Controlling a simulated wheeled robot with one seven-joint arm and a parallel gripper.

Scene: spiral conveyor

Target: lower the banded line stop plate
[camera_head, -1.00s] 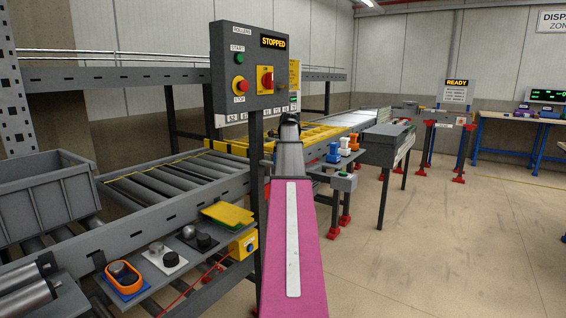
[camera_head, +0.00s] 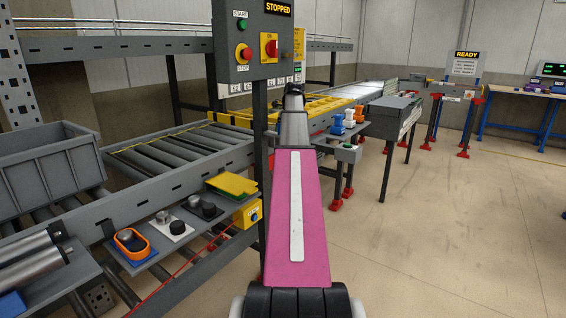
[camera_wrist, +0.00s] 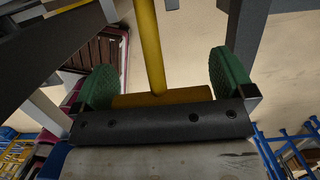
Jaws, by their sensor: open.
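In the wrist view my gripper (camera_wrist: 167,78) is open, its two green pads standing wide apart. A yellow T-shaped handle (camera_wrist: 150,45) reaches in between them; its crossbar (camera_wrist: 162,97) lies between the pads, close to the dark palm. I see clear space between the pads and the yellow shaft. I cannot tell whether the crossbar touches the palm. In the head view my arm stretches forward toward the yellow conveyor frame and hides my gripper. I cannot make out a banded stop plate in either view.
A control panel (camera_head: 226,40) reading STOPPED stands on a post just left of my arm. The roller conveyor (camera_head: 165,152) runs along the left, with a grey bin (camera_head: 50,180). A small shelf with blue, white and orange items (camera_head: 338,125) is right of my arm.

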